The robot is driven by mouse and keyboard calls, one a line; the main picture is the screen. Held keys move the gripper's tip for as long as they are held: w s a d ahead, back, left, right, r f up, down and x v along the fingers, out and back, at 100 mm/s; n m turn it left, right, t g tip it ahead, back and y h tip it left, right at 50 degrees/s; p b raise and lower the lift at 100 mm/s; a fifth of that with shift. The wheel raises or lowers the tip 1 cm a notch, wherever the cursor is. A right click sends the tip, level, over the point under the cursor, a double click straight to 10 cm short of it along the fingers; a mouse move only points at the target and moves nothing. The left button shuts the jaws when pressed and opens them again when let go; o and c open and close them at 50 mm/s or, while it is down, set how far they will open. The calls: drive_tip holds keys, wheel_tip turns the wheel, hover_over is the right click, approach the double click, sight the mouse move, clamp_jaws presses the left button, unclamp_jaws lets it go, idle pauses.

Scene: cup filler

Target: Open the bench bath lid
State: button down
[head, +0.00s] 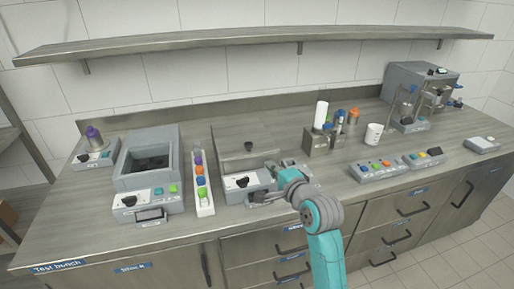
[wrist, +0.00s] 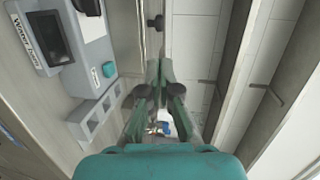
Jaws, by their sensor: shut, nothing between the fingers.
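The bench bath (head: 247,186) is in the middle of the bench in the head view, a grey unit with a black knob on its front. Behind its front, a grey panel that looks like its lid (head: 228,145) bears a dark knob (head: 248,146). I cannot tell whether this panel stands up or lies flat. My gripper (head: 256,197) is at the unit's front right, shut and empty; my arm hides part of the unit. In the wrist view my gripper's fingers (wrist: 158,66) are together, and a dark knob (wrist: 156,22) shows beyond them, apart from them.
Bottles (head: 321,115), a white mug (head: 373,134) and a button panel (head: 391,165) are to the right. A long shelf (head: 250,45) runs above.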

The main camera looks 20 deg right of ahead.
sight(250, 147)
drive_tip(key=x, duration=1.3)
drive_tip(key=shift+w+f, duration=0.1)
drive_tip(key=shift+w, duration=0.1)
